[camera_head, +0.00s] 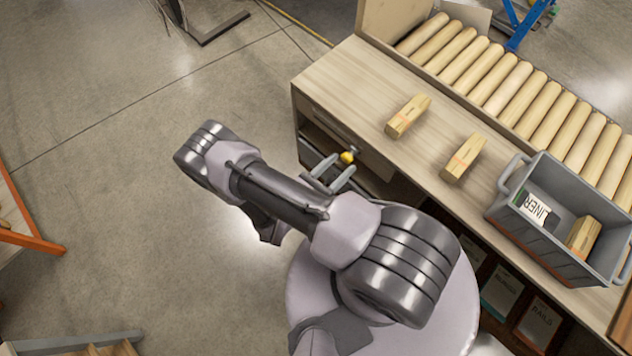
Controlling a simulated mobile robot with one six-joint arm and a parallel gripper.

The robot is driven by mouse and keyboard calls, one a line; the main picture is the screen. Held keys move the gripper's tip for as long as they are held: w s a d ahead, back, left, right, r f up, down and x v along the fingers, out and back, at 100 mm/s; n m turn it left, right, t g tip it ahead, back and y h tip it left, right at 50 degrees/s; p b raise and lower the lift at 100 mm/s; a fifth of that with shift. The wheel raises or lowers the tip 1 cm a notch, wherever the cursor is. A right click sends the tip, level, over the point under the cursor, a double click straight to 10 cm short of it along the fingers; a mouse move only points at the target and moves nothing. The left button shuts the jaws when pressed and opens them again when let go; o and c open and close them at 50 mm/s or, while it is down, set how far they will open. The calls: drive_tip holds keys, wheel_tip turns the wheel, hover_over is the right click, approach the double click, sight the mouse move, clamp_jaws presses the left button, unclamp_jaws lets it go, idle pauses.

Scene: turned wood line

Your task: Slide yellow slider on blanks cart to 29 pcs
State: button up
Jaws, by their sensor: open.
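A small yellow piece (347,157), which looks like the slider, sits at the front face of a wood-topped unit (345,75), near its left end. I cannot tell for sure that this unit is the blanks cart. My gripper (343,164) is open, its two grey fingers pointing toward the yellow piece. The fingertips are right at it or just short of it; whether they touch I cannot tell. No scale or "29 pcs" mark is readable, and my arm hides part of the front.
Two wooden blocks (408,116) (464,158) lie on the top. A grey bin (505,212) with a block and a label stands to their right. A roller conveyor (500,80) runs behind. Labelled compartments (502,290) sit below the top. Open floor (110,180) is at left.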

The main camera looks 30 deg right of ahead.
drive_tip(key=v, duration=1.3)
drive_tip(key=shift+a+p, duration=0.2)
drive_tip(key=shift+p, duration=0.25)
drive_tip(key=shift+r, duration=0.1)
wheel_tip(320, 180, up, 18)
drive_tip(key=w+a+m+g+y, duration=0.2)
drive_tip(key=m+g+y, duration=0.5)
drive_tip(key=m+g, duration=0.5)
drive_tip(key=s+r+m+t+y, duration=0.2)
drive_tip(key=r+m+t+y, duration=0.3)
drive_tip(key=r+m, duration=0.3)
drive_tip(key=s+r+m+t+y+b, duration=0.1)
drive_tip(key=s+r+m+t+y, duration=0.2)
drive_tip(key=r, duration=1.1)
drive_tip(key=m+t+y, duration=0.3)
drive_tip(key=m+y, duration=0.1)
drive_tip(key=m, duration=0.2)
drive_tip(key=shift+d+t+b, duration=0.3)
drive_tip(key=shift+d, duration=0.1)
